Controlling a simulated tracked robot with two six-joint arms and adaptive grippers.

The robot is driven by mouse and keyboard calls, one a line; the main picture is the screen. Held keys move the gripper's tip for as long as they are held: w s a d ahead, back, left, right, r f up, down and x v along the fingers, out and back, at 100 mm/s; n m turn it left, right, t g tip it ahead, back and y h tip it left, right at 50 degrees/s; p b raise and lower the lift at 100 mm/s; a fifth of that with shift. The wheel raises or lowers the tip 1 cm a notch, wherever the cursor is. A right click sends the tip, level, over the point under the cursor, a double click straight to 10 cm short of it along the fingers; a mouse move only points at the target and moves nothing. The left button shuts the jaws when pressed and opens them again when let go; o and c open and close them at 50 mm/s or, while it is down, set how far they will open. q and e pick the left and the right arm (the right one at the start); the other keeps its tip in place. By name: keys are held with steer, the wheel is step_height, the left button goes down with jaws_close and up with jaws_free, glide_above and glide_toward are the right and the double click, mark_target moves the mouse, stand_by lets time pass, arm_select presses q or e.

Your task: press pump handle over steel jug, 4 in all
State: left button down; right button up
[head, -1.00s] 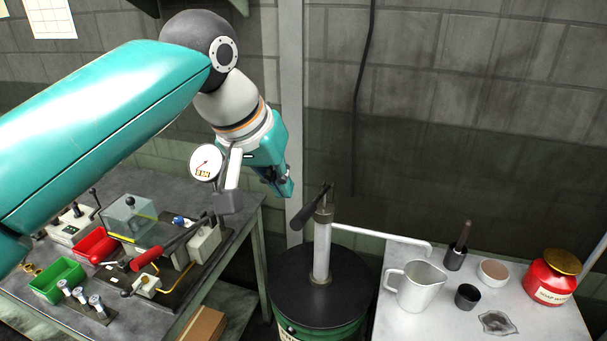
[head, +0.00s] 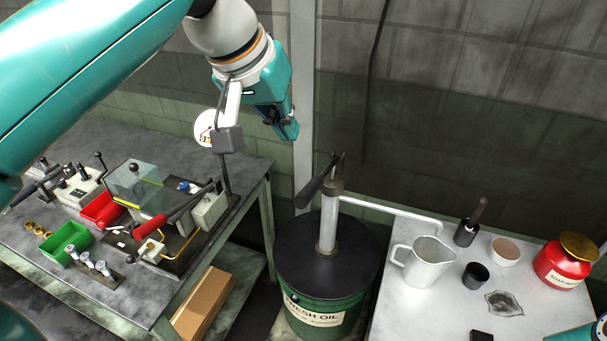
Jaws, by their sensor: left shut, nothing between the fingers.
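The pump handle (head: 316,187) is a dark lever at the top of the silver pump column (head: 328,222), which stands on the black lid of a green oil drum (head: 325,312). The pump's pale spout (head: 390,207) runs right, its end above the steel jug (head: 428,262). The jug stands upright on the right table; its inside level cannot be told. My left gripper (head: 290,130) is shut and empty, above and left of the handle, apart from it.
The right table (head: 420,316) also holds a brush in a dark cup (head: 467,233), a small black cup (head: 475,275), a bowl (head: 505,251) and a red soap tin (head: 563,262). The left bench carries a lever press, a red bin (head: 101,210) and a green bin (head: 66,246).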

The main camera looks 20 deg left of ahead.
arm_select(q)
glide_above(310, 185)
steer(key=a, duration=0.2)
step_height(310, 185, down, 7)
steer(key=shift+s+d+f, duration=0.25)
steer(key=shift+d+f, duration=0.05)
steer(key=shift+f, duration=0.15)
steer(key=shift+s+d+f, duration=0.25)
steer(key=shift+f, duration=0.2)
steer(key=shift+s+d+f, duration=0.1)
steer(key=shift+s+f, duration=0.2)
steer(key=shift+f, duration=0.5)
